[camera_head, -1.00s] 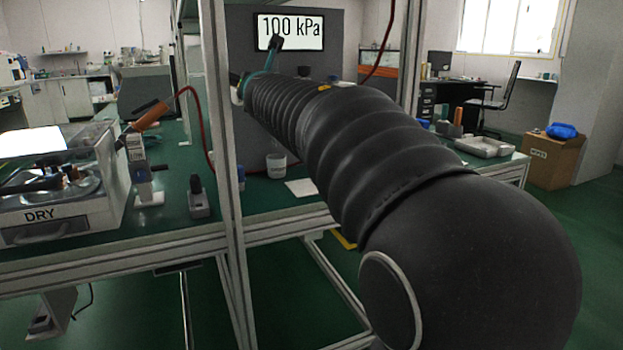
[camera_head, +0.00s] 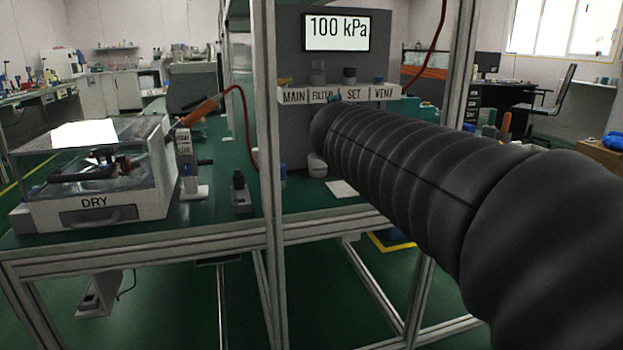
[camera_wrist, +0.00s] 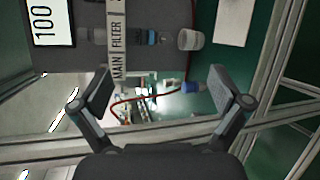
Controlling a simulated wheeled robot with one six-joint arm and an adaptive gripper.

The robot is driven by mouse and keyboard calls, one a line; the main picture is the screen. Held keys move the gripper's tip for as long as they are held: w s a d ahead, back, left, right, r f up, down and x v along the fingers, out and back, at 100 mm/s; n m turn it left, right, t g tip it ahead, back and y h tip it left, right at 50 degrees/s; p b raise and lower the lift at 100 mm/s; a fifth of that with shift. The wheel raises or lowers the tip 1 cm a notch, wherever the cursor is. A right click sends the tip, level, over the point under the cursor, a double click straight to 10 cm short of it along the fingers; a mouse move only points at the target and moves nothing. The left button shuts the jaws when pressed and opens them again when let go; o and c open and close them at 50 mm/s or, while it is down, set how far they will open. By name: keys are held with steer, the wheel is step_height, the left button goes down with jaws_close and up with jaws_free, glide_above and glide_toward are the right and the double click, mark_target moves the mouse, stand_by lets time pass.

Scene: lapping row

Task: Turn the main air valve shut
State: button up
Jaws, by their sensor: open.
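The grey air panel (camera_head: 296,50) carries a white label strip (camera_head: 338,95) reading MAIN, FILTER, SET and VENT. A small yellowish part (camera_head: 284,81) shows just above the MAIN label, close to the frame post; its shape and turn are too small to tell. In the wrist view the strip (camera_wrist: 117,35) runs up the picture, with the MAIN end lowest, near the left finger. The valve itself is not clear there. My gripper (camera_wrist: 163,87) is open and empty, its fingers wide apart and facing the panel. In the head view my arm hides it.
The pressure display (camera_head: 337,32) reads 100 kPa. An upright metal post (camera_head: 271,150) stands close left of the panel. A red hose (camera_head: 247,120) hangs left of it. A box marked DRY (camera_head: 95,205) and a grey device (camera_head: 241,195) stand on the green bench.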

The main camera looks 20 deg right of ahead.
steer(key=s+f+m+g, duration=0.2)
steer(key=s+f+m, duration=0.3)
steer(key=s+f, duration=0.2)
steer(key=shift+s+m+g, duration=0.3)
steer(key=shift+s, duration=0.05)
steer(key=shift+d, duration=0.1)
steer(key=shift+c, duration=0.2)
